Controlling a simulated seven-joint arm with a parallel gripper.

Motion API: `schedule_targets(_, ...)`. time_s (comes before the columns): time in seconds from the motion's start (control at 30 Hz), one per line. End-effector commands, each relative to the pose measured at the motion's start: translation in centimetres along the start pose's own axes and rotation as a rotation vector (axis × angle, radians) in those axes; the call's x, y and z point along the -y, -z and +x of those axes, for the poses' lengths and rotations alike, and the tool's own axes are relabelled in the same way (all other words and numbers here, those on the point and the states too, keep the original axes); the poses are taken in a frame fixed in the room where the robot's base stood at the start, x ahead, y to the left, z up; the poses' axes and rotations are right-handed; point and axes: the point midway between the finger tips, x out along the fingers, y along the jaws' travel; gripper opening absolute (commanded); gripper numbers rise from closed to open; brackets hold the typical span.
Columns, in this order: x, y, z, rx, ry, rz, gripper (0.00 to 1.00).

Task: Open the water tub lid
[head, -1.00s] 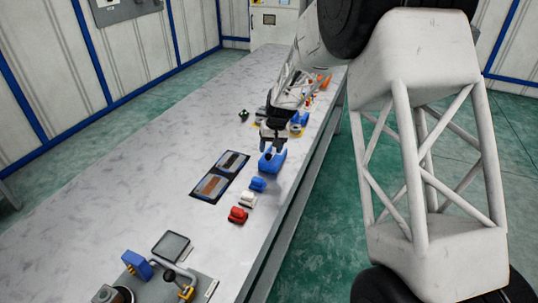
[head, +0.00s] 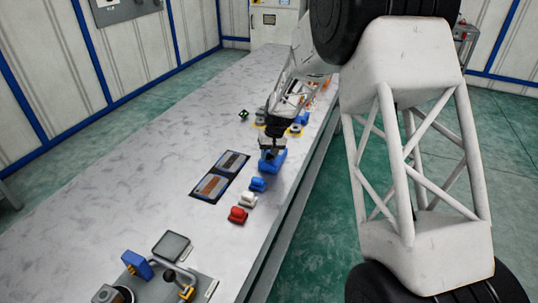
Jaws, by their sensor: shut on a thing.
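A small blue tub (head: 277,164) stands near the right edge of the long pale bench, around the middle of its length. I take it for the water tub; its lid is too small and too covered to make out separately. My gripper (head: 268,156) points down at its top left side and is shut on its upper part, which I take to be the lid. The fingers hide part of the tub, and I cannot tell whether the lid is raised.
Blue (head: 258,184), white (head: 247,199) and red (head: 238,214) pieces line up in front of the tub. A dark two-part tray (head: 206,197) lies left of them. A grey plate with fittings (head: 196,289) is at the near end. The left bench surface is clear.

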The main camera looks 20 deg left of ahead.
Motion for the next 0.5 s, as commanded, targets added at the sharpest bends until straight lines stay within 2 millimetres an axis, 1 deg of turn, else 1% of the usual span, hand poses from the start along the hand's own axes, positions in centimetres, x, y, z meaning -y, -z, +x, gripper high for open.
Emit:
schedule_targets(0.03, 0.0, 0.0, 0.0, 0.000, 0.000, 0.000, 0.04)
schedule_targets(0.07, 0.0, 0.0, 0.0, 0.000, 0.000, 0.000, 0.00)
schedule_targets(0.27, -0.1, 0.2, 0.0, 0.000, 0.000, 0.000, 0.00)
schedule_targets(0.37, -0.6, 0.9, 0.0, 0.001, 0.000, 0.001, 0.00)
schedule_targets(0.5, -1.9, 2.7, -0.2, 0.000, 0.000, 0.002, 0.00)
